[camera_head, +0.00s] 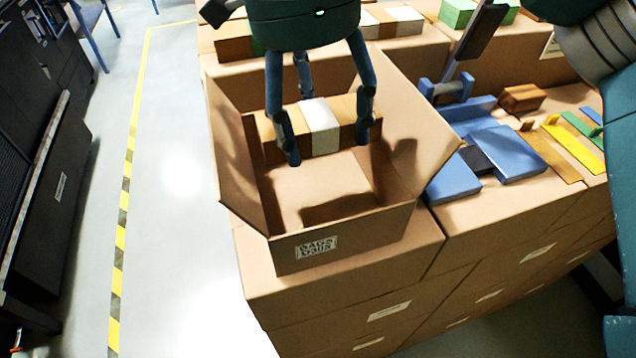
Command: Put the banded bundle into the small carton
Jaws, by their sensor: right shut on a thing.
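The small carton (345,226) stands open on a stack of larger boxes, with its flaps spread and a printed label on its front. The banded bundle (320,127) is brown with a white band around its middle. My right gripper (326,142) reaches down from above and is shut on the bundle, with its fingers towards the bundle's two ends. The bundle is over the carton's opening, near its back side, and a shadow falls on the bare carton floor below. I cannot tell how far it is above that floor. My left gripper is not in view.
Right of the carton lie blue blocks (507,152), a small brown box (522,98), a tape-dispenser-like tool (447,88) and coloured strips (572,146). Several more blocks sit on boxes behind. Open floor (185,200) with a yellow-black line lies left.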

